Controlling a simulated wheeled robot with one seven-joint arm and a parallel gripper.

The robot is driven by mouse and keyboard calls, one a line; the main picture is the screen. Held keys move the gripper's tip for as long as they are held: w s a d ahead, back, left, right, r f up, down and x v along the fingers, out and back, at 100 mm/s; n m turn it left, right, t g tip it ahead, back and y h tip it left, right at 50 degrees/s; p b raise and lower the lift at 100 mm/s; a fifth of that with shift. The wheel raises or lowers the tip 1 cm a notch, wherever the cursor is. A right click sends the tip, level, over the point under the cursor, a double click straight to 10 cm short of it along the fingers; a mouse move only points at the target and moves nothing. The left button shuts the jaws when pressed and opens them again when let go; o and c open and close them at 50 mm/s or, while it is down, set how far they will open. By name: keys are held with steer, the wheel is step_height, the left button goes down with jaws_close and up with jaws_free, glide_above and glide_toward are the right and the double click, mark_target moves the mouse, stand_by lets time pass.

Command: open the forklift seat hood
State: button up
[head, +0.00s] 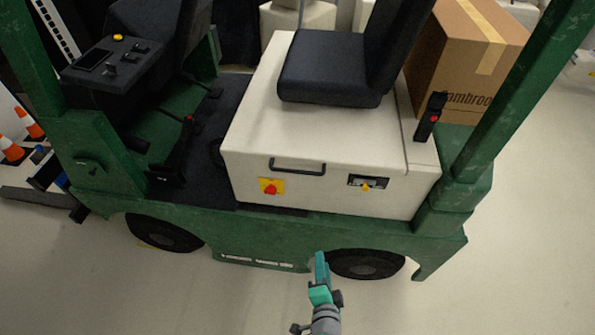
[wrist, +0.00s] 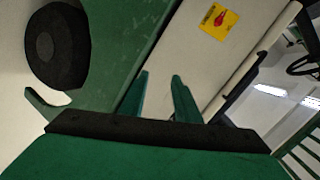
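The cream seat hood (head: 325,130) of a green forklift carries a black seat (head: 325,68) and appears closed. A black handle (head: 298,166) is on its front face, above and to the right of a red switch on a yellow plate (head: 271,187). My gripper (head: 320,262) is at the bottom centre, in front of the forklift, below the handle and apart from it. In the wrist view its two teal fingers (wrist: 161,77) stand apart with nothing visible between them. That view also shows the handle (wrist: 242,82) and the yellow plate (wrist: 218,20).
Green posts (head: 530,85) rise at both sides. A control console (head: 110,60) is at the left. A cardboard box (head: 465,55) stands behind the hood. A key panel (head: 368,182) is right of the handle. The floor (head: 520,260) at the right is clear.

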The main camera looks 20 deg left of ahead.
steer(key=w+a+r+g+y, duration=0.1)
steer(key=w+a+r+y, duration=0.35)
steer(key=w+r, duration=0.35)
steer(key=n+g+y, duration=0.2)
steer(key=g+y, duration=0.1)
steer(key=y, duration=0.2)
glide_toward(297, 170)
steer(key=shift+g, duration=0.3)
steer(key=x, duration=0.9)
steer(key=shift+w+f, duration=0.25)
steer(key=shift+w, duration=0.05)
steer(key=shift+w+a, duration=0.1)
steer(key=shift+a, duration=0.5)
steer(key=shift+d, duration=0.15)
jaws_close()
